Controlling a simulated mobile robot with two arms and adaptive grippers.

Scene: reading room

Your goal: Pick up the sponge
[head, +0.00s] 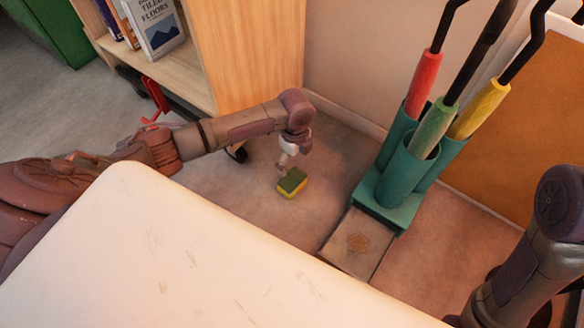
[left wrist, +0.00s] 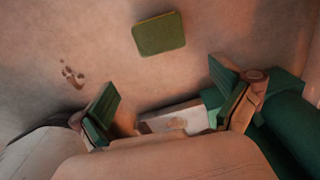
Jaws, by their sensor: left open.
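The sponge (head: 292,183) is yellow with a dark green top and lies on the floor in the head view, between the wooden shelf and the green holder. In the left wrist view the sponge (left wrist: 160,33) lies beyond the fingertips with its green face showing. My left gripper (head: 287,161) is just behind the sponge in the head picture, partly small and hard to make out. In the left wrist view my left gripper (left wrist: 165,98) has its fingers wide apart with nothing between them. My right arm shows at the right edge of the head view; its gripper is not visible.
A teal holder (head: 399,215) with several long-handled tools stands right of the sponge. A wooden bookshelf (head: 250,50) stands behind. A pale tabletop (head: 180,260) fills the front. A small box with an emblem (head: 352,250) sits before the holder.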

